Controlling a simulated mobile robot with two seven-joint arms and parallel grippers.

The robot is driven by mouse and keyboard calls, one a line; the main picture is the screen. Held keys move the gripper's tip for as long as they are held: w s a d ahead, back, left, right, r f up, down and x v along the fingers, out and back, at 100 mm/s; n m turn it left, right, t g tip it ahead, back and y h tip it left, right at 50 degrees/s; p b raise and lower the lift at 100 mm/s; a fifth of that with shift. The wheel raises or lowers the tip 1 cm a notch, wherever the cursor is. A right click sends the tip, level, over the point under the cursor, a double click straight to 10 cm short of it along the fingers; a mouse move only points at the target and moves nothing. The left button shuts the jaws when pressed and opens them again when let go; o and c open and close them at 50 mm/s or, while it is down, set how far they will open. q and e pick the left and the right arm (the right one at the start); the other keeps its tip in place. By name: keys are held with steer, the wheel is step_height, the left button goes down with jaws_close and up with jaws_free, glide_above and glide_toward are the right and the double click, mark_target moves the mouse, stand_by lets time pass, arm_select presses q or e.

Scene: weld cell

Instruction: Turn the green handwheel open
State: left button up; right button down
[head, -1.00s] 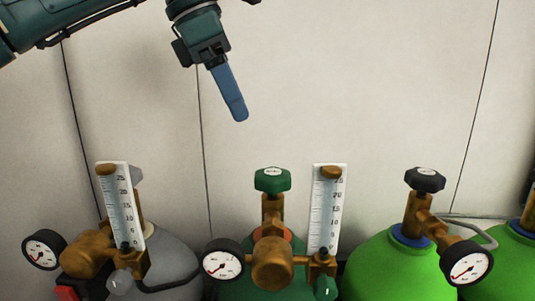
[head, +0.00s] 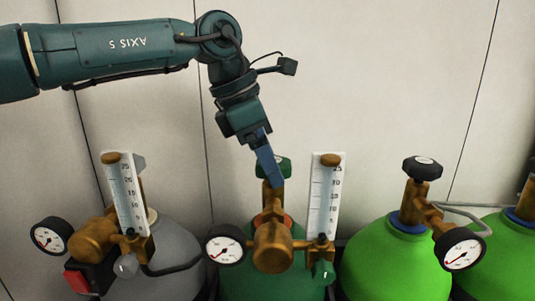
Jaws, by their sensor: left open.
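The green handwheel (head: 285,167) sits on top of the brass valve (head: 273,202) of the dark green cylinder (head: 247,289) in the middle. My left gripper (head: 275,180) comes down from above, with its blue fingers in front of the handwheel's left and middle part. The fingers overlap each other in this view, and I cannot tell whether they touch the wheel. The gripper is open. Much of the handwheel is hidden behind the fingers. My right gripper is not in view.
A flow gauge (head: 322,205) stands just right of the valve, and a round pressure gauge (head: 225,245) sits to its left. A grey cylinder (head: 178,245) with its own gauges is at left. Bright green cylinders (head: 385,265) with a black handwheel (head: 422,168) are at right.

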arm_select(q)
steer(key=shift+c, duration=0.5)
steer(key=c, duration=0.9)
